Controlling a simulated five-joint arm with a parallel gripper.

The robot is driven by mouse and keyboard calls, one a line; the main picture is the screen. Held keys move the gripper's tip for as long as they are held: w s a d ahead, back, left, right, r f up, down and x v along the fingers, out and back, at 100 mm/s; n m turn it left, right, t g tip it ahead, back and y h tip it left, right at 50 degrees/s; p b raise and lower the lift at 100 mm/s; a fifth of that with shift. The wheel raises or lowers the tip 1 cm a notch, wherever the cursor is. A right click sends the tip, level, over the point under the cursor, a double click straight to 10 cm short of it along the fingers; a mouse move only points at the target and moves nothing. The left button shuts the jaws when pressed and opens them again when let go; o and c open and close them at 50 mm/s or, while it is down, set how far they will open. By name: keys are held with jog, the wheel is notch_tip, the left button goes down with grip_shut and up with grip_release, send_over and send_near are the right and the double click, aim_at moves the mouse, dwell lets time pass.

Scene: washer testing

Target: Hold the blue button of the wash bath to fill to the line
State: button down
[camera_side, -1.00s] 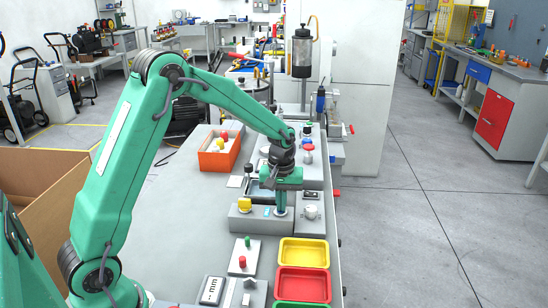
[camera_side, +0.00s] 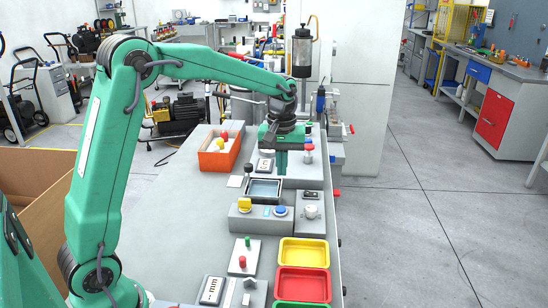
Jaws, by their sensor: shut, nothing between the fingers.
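The blue button (camera_side: 280,211) sits on the front of the grey wash bath housing (camera_side: 262,222), right of a yellow button (camera_side: 244,204). The wash bath basin (camera_side: 264,188) is behind the buttons and has bluish water in it; I cannot make out the fill line or the exact level. My gripper (camera_side: 282,172) is shut and empty, pointing down above and behind the blue button, apart from it. The blue button is in plain view.
A grey unit with a white knob (camera_side: 311,211) stands right of the bath. An orange bin (camera_side: 219,152) with coloured parts is at back left. Yellow (camera_side: 304,242) and red (camera_side: 302,270) trays are in front. A red-topped knob (camera_side: 308,148) stands behind at right.

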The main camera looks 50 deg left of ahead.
jog(key=shift+r, duration=1.2)
jog(key=shift+s, duration=0.1)
jog(key=s+d+r+m+t, duration=0.35)
jog(key=s+r, duration=0.25)
jog(key=s, duration=0.5)
jog(key=s+d+f+m+t, duration=0.1)
jog(key=s+m, duration=0.4)
jog(key=s, duration=0.8)
jog(key=shift+s+d+f+t, duration=0.25)
jog(key=shift+f+t, duration=0.2)
jog(key=shift+f, duration=0.15)
jog(key=shift+w+r+m, duration=0.1)
jog(key=shift+w+m, duration=0.05)
jog(key=shift+m, duration=0.1)
dwell(0.6)
